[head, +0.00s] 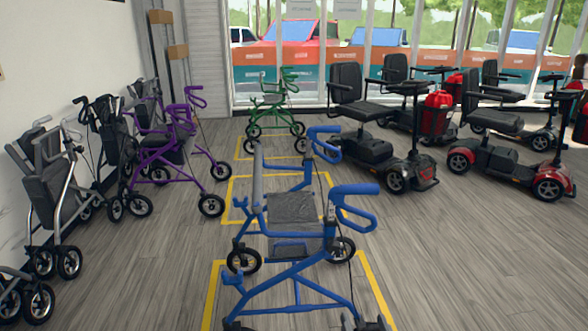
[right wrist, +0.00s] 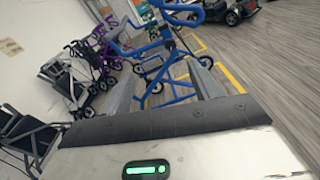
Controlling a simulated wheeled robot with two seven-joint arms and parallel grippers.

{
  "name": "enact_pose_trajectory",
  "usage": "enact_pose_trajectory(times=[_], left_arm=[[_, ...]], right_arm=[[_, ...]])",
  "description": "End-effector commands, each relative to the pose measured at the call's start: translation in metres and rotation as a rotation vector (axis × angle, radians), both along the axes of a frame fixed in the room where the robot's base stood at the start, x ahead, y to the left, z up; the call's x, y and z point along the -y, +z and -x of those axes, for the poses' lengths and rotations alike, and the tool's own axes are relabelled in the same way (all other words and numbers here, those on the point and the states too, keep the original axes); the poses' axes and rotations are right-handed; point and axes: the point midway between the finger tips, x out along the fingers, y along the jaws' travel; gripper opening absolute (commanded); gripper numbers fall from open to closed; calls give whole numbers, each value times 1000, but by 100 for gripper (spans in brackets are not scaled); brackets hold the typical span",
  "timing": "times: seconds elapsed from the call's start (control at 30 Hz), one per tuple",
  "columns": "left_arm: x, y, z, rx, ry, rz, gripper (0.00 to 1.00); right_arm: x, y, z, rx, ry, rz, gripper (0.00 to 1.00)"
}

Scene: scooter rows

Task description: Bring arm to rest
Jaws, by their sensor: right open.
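My right gripper (right wrist: 163,88) shows in the right wrist view with its two grey fingers spread apart and nothing held between them. The blue rollator (head: 290,208) stands upright on the floor in front of me in the head view, with a grey seat and blue handles. It also shows beyond my fingers in the right wrist view (right wrist: 180,87), apart from them as far as I can tell. In the head view I cannot clearly make out the right gripper. My left gripper does not show.
A purple rollator (head: 165,145) and grey folded walkers (head: 50,180) line the left wall. A green rollator (head: 275,105) stands behind the blue one. Mobility scooters (head: 375,150) stand at right. Yellow floor lines (head: 228,200) mark bays. Open floor lies at front right.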

Motion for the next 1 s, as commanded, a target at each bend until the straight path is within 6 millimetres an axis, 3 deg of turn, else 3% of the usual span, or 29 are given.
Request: enact_pose_trajectory(times=[0.37, 0.47, 0.6, 0.7, 0.8, 0.9, 1.0], left_arm=[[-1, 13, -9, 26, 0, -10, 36], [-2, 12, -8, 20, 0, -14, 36], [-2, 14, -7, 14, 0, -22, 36], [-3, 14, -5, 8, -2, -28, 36], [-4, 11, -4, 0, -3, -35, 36], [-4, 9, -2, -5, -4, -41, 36], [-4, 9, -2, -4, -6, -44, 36]], right_arm=[[5, -27, 48, -283, -184, -809, 62], [5, -35, 69, -372, -276, -1122, 62], [2, -39, 109, -503, -486, -1721, 62], [1, -34, 136, -558, -654, -2154, 62], [0, -26, 154, -578, -787, -2475, 62], [0, -20, 164, -579, -868, -2673, 62], [0, -17, 168, -577, -906, -2762, 62]])
